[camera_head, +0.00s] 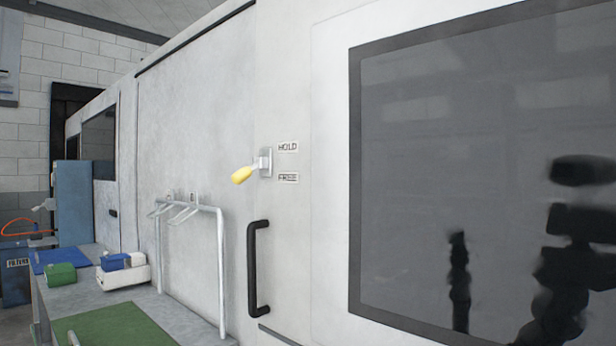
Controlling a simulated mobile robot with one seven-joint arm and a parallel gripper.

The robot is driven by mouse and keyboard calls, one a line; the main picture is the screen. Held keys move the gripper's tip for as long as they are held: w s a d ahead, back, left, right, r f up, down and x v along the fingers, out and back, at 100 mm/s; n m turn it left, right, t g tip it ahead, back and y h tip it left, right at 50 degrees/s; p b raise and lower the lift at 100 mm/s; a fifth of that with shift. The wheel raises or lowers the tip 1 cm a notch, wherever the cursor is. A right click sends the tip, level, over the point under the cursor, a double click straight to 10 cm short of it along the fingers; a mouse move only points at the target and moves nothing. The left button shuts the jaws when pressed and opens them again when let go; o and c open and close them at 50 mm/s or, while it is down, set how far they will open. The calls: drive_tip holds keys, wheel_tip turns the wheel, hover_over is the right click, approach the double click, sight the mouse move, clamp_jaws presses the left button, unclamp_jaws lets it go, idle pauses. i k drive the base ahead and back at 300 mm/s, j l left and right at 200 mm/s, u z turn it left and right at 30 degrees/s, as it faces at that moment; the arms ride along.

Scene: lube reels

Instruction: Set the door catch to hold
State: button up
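The door catch is a small grey plate (265,161) on the pale wall panel, with a lever ending in a yellow grip (242,175). The lever sticks out to the left and slants slightly down. A label reading HOLD (288,147) is beside the plate's upper right. A second label (288,177) is at its lower right; its text is hard to read and may say FREE. A black door handle (258,268) is mounted upright below the catch. My gripper is not in view; only a dark arm-like reflection shows in the window.
A large dark window (480,170) fills the right side. A white tubular rack (222,270) with hooks stands at lower left, below and left of the catch. A bench (110,297) holds a green block (61,275) and a white bin (124,275). Space around the yellow grip looks clear.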

sight(244, 175)
drive_tip(key=u, duration=0.4)
drive_tip(key=i+l+z, duration=0.25)
drive_tip(key=i+l, duration=0.7)
